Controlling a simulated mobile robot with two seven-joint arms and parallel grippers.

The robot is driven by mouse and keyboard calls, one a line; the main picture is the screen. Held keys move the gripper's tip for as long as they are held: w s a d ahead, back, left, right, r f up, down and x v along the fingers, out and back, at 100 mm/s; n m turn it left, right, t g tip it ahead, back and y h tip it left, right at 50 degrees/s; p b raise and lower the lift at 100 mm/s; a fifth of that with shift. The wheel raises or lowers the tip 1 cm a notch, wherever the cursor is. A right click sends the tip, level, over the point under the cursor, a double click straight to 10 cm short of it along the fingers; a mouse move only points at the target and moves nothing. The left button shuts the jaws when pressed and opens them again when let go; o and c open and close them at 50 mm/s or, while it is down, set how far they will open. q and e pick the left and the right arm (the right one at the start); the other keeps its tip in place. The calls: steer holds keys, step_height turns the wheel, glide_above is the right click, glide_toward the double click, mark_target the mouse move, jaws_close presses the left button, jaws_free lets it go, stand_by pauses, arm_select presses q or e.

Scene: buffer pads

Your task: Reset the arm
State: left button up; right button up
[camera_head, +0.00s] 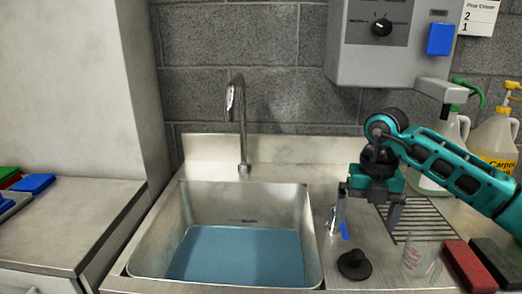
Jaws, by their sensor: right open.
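My right gripper (367,212) shows at the right, above the steel counter beside the sink. Its arm (450,165) is teal and black and comes in from the right edge. The two fingers point down and stand wide apart, with nothing seen between them. The gripper looks to be above the black stopper (354,264) and left of the clear measuring cup (421,257). I cannot tell its exact height above the counter. My left gripper is not in view.
The sink (150,255) holds bluish water, with a tall faucet (238,110) behind it. Red (470,265) and dark pads (497,258) lie at the right edge. Jugs (497,140) and a grey wall dispenser (370,65) stand behind my arm. Pads (34,183) lie on the left counter.

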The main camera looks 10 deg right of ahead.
steer(key=s+a+n+t+y, duration=0.1)
steer(key=s+a+n+y, duration=0.2)
steer(key=a+y, duration=1.35)
steer(key=a+r+m+t+y, duration=0.3)
steer(key=a+r+m+t, duration=0.3)
steer(key=a+r+t, duration=0.35)
steer(key=d+f+m+t+h, duration=0.3)
steer(key=d+f+m+h, duration=0.3)
steer(key=m+h, duration=0.5)
steer(key=d+f+m+t+h, duration=0.3)
steer(key=d+f+m+h, duration=0.2)
steer(key=d+m+h, duration=0.5)
steer(key=s+f+m+g+y, duration=0.1)
steer(key=s+f+m+g, duration=0.2)
steer(key=s+f+g, duration=0.6)
steer(key=s+f+m+g+y, duration=0.1)
steer(key=s+f+m+g, duration=0.25)
steer(key=s+f, duration=0.7)
steer(key=w+a+f+n+t+y, duration=0.1)
steer(key=w+a+f+t, duration=0.1)
steer(key=w+f+t, duration=0.3)
steer(key=shift+f+t, duration=0.3)
steer(key=shift+t, duration=0.6)
